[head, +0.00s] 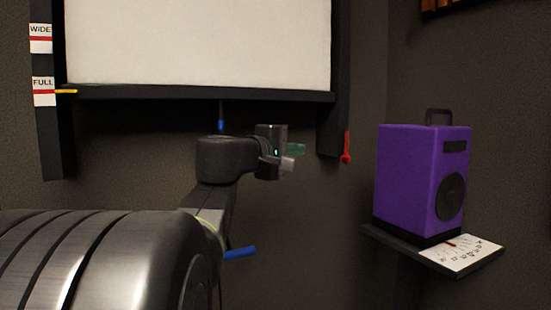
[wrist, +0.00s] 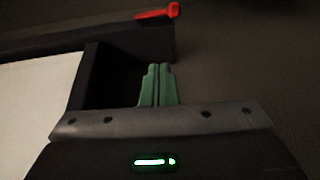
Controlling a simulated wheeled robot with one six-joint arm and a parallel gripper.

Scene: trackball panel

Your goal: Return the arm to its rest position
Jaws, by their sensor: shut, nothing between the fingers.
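My gripper (head: 301,149) is in the middle of the head view, below the lower right part of the white screen. Its green fingers point to the right there. In the wrist view the two green fingers (wrist: 158,84) lie side by side, shut, with nothing between them. My arm is bent and stands clear of the wall fittings as far as I can see. The trackball is not visible in either view.
A framed white screen (head: 200,45) hangs behind my arm. A red handle (head: 346,148) hangs at its lower right; it also shows in the wrist view (wrist: 158,14). A purple speaker (head: 408,180) stands on a shelf (head: 480,268) at right. A blue bar (head: 240,253) is below my arm.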

